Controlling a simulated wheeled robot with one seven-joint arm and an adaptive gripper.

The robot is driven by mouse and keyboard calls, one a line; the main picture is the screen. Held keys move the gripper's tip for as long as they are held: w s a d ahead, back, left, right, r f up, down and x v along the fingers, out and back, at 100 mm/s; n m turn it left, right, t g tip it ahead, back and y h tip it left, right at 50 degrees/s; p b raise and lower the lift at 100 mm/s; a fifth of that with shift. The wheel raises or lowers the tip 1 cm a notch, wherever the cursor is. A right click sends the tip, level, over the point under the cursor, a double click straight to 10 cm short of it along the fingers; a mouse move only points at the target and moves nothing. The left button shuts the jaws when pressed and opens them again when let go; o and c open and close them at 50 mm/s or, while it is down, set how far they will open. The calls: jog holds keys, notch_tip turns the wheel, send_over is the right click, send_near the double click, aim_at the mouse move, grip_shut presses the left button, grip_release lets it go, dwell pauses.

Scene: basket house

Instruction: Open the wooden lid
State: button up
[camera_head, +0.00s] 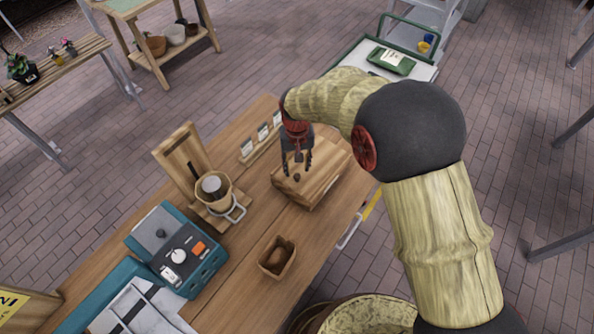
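A wooden box (306,201) stands on the wooden table, near its right end. Its wooden lid (318,172) appears to be down on it, with a small dark knob (296,178) near the front left. My gripper (297,168) hangs from above, pointing down over the lid. Its two dark fingers are apart, and the knob shows between and just below their tips. I see nothing held between them. Whether the fingertips touch the lid is too small to tell.
A small wooden bowl (277,257) is in front of the box. A pour-over stand with a dripper (214,192) and a teal machine (178,249) stand to the left. A card holder (262,140) is behind. A green-handled cart (417,67) stands beyond the table.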

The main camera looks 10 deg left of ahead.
aim_at(297, 175)
notch_tip(297, 175, down, 5)
dwell(0.3)
jog(key=c, duration=0.3)
grip_shut()
dwell(0.7)
